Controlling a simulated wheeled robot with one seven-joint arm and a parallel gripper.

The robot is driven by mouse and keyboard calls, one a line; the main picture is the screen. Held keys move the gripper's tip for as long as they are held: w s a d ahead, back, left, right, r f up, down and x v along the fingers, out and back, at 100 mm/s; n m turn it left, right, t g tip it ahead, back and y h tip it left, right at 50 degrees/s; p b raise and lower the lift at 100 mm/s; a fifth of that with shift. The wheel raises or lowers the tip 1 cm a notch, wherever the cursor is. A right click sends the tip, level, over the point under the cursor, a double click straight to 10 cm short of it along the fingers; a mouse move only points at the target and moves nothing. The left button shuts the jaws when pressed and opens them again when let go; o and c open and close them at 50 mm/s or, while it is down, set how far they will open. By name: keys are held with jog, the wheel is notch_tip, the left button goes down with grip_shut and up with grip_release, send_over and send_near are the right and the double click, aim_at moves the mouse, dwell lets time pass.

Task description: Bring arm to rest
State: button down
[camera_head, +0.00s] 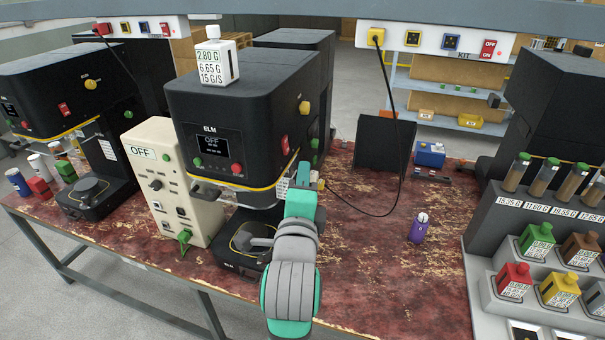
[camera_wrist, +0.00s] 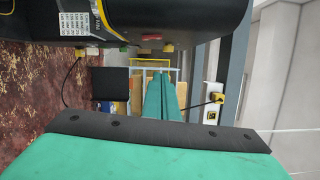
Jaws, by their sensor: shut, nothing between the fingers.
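My arm (camera_head: 292,260) reaches over the bench in front of the middle black ELM machine (camera_head: 240,110). My gripper (camera_head: 303,178) is close to the right front side of that machine, partly hidden by my own wrist in the head view. In the wrist view my gripper's teal fingers (camera_wrist: 160,78) are together with nothing between them.
A beige control box (camera_head: 160,185) stands left. A black cable (camera_head: 391,120) hangs to the bench. A rack of tubes and coloured bottles (camera_head: 490,235) stands right.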

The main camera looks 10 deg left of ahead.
jog(key=shift+f, duration=0.1)
jog(key=s+d+f+n, duration=0.3)
jog(key=s+f, duration=0.1)
jog(key=f, duration=0.5)
jog(key=s+d+f+n+g+h, duration=0.1)
jog(key=s+d+f+n, duration=0.25)
jog(key=f, duration=0.65)
jog(key=s+d+f+n, duration=0.25)
jog(key=s+f, duration=0.25)
jog(key=f, duration=0.4)
jog(key=s+d+f+n+g+h, duration=0.1)
jog(key=s+f+n, duration=0.3)
jog(key=s, duration=0.9)
jog(key=s+d+f+n+h, duration=0.1)
jog(key=s+d+f+n, duration=0.2)
jog(key=s, duration=1.1)
jog(key=shift+s+f+n+g, duration=0.15)
jog(key=shift+f+n+g, duration=0.3)
jog(key=shift+f, duration=0.35)
